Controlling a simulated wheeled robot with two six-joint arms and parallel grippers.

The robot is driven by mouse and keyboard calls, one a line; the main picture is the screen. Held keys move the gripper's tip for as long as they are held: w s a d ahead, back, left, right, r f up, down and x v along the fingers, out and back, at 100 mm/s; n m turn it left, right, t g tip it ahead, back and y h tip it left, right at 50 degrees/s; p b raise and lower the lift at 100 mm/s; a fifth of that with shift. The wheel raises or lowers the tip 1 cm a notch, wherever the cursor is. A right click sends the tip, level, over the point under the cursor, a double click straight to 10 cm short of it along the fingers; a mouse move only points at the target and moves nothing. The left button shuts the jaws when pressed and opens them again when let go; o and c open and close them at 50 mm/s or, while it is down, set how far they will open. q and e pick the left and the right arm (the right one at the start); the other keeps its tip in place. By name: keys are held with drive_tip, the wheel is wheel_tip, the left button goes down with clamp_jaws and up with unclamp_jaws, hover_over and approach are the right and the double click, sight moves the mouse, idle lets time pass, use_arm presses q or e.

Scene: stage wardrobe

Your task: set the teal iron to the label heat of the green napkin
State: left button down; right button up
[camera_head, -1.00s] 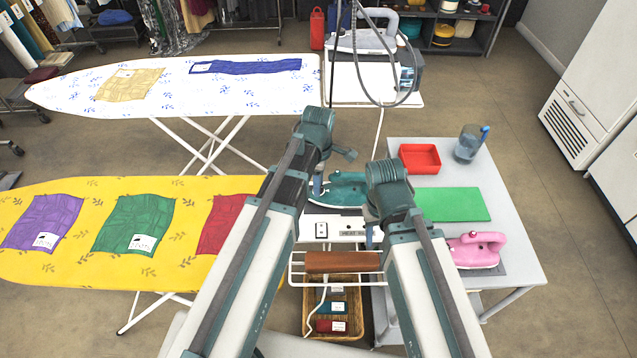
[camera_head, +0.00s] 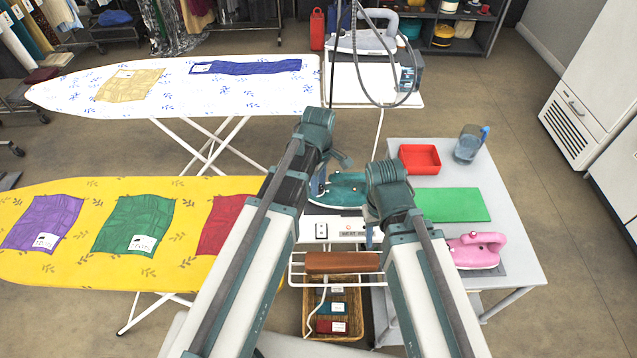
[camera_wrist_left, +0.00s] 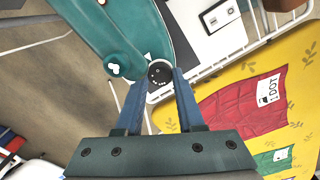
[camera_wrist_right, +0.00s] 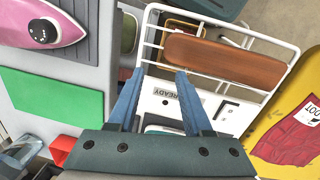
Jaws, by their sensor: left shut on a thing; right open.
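The teal iron (camera_head: 346,189) rests on the white station between my arms. It also shows in the left wrist view (camera_wrist_left: 105,40). My left gripper (camera_wrist_left: 160,80) is shut on the iron's dark round dial (camera_wrist_left: 159,72); the dial's setting is too small to read. My right gripper (camera_wrist_right: 157,80) is open and empty above the station's front, near the READY panel (camera_wrist_right: 172,102). The green napkin (camera_head: 122,215) lies flat on the yellow ironing board, with a white label (camera_head: 143,243) at its lower right. The label's mark is not legible.
The yellow board (camera_head: 95,272) also bears a purple napkin (camera_head: 35,215) and a red napkin (camera_head: 222,222) labelled 1 DOT. A side table holds a pink iron (camera_head: 474,251), green mat (camera_head: 455,204), red tray (camera_head: 420,170) and jug (camera_head: 468,145). A wooden-topped rack (camera_head: 342,262) stands in front.

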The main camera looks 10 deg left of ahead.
use_arm(q)
drive_tip(key=shift+m, duration=1.1)
drive_tip(key=c, duration=0.5)
unclamp_jaws()
wheel_tip(320, 180, up, 14)
drive_tip(key=p, duration=1.3)
drive_tip(key=shift+f+p, duration=0.1)
drive_tip(key=shift+p, duration=0.3)
use_arm(e)
wheel_tip(320, 180, up, 14)
drive_tip(key=shift+f, duration=0.1)
